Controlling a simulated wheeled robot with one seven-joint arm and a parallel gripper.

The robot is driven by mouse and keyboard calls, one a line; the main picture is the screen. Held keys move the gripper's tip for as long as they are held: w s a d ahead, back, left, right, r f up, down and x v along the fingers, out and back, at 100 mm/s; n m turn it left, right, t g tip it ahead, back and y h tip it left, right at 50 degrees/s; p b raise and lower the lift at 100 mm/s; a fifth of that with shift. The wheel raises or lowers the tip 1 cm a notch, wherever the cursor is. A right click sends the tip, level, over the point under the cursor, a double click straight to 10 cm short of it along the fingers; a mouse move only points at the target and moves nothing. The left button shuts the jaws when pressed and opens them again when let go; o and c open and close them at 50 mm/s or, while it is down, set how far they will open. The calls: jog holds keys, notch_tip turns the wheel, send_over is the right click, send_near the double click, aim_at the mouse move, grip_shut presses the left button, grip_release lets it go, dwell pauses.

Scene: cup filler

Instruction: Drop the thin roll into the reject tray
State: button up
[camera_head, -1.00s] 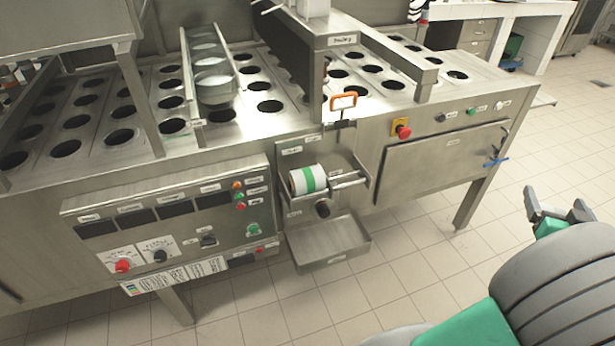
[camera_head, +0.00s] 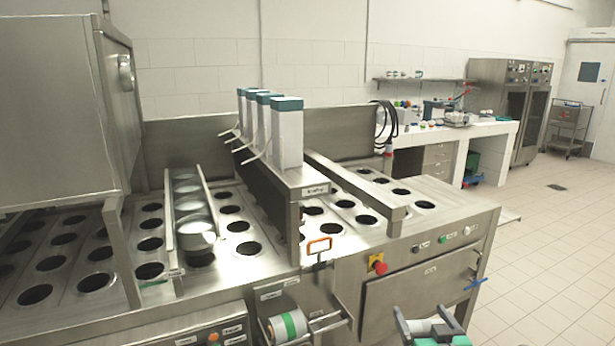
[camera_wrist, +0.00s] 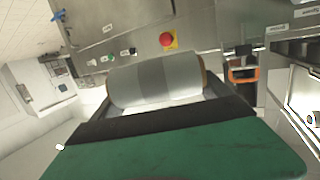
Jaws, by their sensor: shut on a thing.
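My gripper (camera_head: 424,318) shows at the bottom edge of the head view, in front of the machine's right-hand panel. In the wrist view a pale roll with a grey middle band (camera_wrist: 152,82) lies across the jaws, and my gripper is shut on it. I take it for the thin roll; its thickness is hard to judge. No reject tray can be made out now, as the area below the roll holder is cut off by the frame.
A white roll with a green band (camera_head: 287,326) sits on the machine's holder, left of my gripper. An orange-framed handle (camera_head: 319,245) and a red stop button (camera_head: 379,266) are near. Tall dispensers (camera_head: 287,132) stand behind. Open floor (camera_head: 555,245) lies to the right.

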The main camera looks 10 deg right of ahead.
jog(key=w+a+r+n+y+p, duration=0.1)
jog(key=w+a+n+y, duration=0.1)
jog(key=a, duration=1)
jog(key=w+a+r+n+y+p, duration=0.2)
jog(key=a+y, duration=0.4)
jog(key=a, duration=0.5)
jog(key=shift+w+a+n, duration=0.35)
jog(key=shift+w+n, duration=0.45)
jog(key=shift+n, duration=0.1)
